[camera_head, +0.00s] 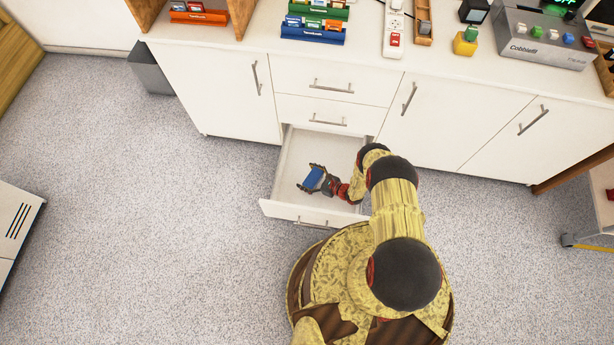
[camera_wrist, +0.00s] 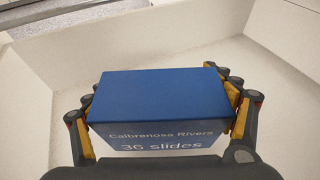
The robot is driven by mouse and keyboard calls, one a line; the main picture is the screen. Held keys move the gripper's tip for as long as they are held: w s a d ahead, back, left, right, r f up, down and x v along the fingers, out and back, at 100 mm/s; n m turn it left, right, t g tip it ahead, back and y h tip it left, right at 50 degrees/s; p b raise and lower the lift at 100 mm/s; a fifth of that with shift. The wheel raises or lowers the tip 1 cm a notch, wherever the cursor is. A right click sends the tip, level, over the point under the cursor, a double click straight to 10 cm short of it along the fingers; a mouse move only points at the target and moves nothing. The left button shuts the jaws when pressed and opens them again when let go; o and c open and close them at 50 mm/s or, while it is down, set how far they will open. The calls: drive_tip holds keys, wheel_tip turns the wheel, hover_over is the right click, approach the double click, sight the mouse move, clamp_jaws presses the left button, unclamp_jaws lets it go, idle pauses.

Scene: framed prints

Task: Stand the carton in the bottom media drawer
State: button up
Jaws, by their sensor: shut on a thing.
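The carton is a small blue box (camera_wrist: 160,96) with a white lower part; its label reads "Calbrenosa Rivers" and "36 slides". In the head view the carton (camera_head: 314,177) is over the open bottom drawer (camera_head: 290,151). My gripper (camera_head: 319,180) is shut on it, and in the wrist view the fingers (camera_wrist: 160,118) press its left and right sides. The carton's blue top faces the wrist camera. The drawer is white, pulled out, and otherwise looks empty. The carton's underside is hidden, so I cannot tell whether it touches the drawer floor.
Two shut drawers (camera_head: 315,84) are above the open one, with cupboard doors on both sides. The counter holds slide racks (camera_head: 313,30), a power strip (camera_head: 393,34) and a grey device (camera_head: 543,41). A grey bin (camera_head: 150,69) stands at left.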

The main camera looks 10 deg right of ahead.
drive_tip(key=shift+f, duration=0.3)
drive_tip(key=o, duration=1.4)
drive_tip(key=shift+r, duration=0.1)
